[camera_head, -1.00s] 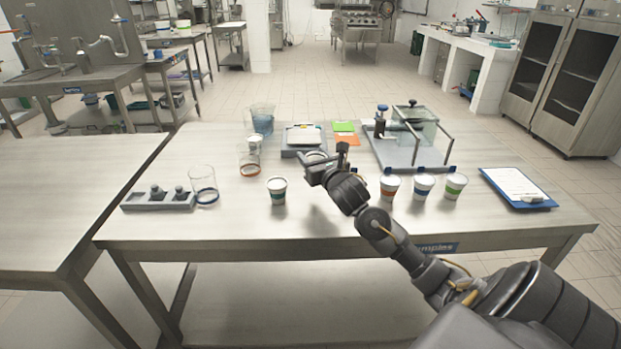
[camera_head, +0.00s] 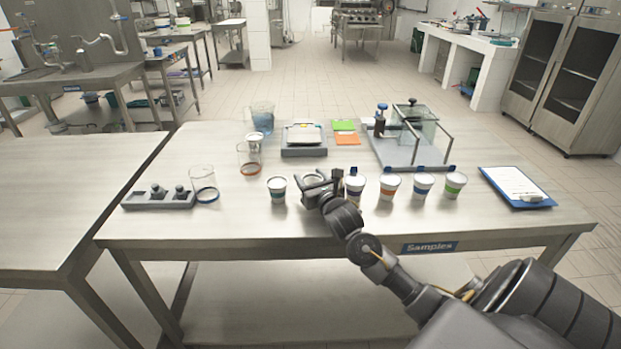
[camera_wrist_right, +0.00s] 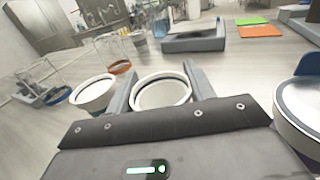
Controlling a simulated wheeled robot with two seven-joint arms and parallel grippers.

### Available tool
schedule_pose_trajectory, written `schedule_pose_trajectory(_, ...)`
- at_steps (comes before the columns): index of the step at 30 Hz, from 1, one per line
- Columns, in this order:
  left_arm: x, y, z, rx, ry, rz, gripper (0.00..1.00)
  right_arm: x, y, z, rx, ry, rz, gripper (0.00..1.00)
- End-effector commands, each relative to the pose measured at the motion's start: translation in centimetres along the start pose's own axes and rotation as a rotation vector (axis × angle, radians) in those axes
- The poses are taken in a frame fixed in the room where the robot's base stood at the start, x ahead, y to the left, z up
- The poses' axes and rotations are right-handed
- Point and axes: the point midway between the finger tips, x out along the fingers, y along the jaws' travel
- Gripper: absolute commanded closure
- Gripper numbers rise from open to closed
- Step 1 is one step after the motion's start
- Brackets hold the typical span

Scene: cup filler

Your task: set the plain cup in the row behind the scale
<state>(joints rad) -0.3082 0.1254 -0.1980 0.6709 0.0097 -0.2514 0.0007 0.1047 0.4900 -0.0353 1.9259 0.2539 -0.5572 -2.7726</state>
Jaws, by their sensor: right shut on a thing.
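My right gripper (camera_head: 318,184) is shut on a cup (camera_wrist_right: 162,92), low over the near middle of the table. In the right wrist view, the cup's pale rim shows between the two fingers. Its side is mostly hidden, so I cannot tell whether it has a band or touches the table. A teal-banded cup (camera_head: 277,190) stands just to its left. To its right stand a blue-banded cup (camera_head: 354,188), an orange-banded cup (camera_head: 389,187), another blue-banded cup (camera_head: 422,186) and a green-banded cup (camera_head: 454,186). A flat grey scale (camera_head: 304,151) lies farther back. My left gripper is not in view.
Glass beakers (camera_head: 203,181) and a jug (camera_head: 262,118) stand at left. A grey block with knobs (camera_head: 158,201) lies near them. A glass-walled stand (camera_head: 400,152) is at back right, a clipboard (camera_head: 515,185) at right. Green and orange cards (camera_head: 345,139) lie beside the scale.

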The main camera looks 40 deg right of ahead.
Motion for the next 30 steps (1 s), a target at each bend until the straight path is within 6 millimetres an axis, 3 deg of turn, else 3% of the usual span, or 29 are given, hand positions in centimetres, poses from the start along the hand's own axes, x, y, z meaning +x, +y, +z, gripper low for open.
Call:
schedule_pose_trajectory(2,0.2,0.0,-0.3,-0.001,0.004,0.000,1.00,0.0,0.0,-0.2,0.000,0.000,0.000,0.67)
schedule_pose_trajectory(3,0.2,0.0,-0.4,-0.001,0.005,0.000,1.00,0.0,0.0,-0.3,0.000,0.000,0.000,0.46)
schedule_pose_trajectory(8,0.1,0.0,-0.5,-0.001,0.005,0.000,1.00,0.0,0.0,-0.2,0.000,0.000,0.000,0.25)
schedule_pose_trajectory(20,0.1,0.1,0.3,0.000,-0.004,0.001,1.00,-0.7,0.0,-0.1,0.000,0.001,0.001,0.24)
schedule_pose_trajectory(30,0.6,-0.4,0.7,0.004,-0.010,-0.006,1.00,-7.5,0.1,-0.2,0.001,0.002,0.003,0.24)
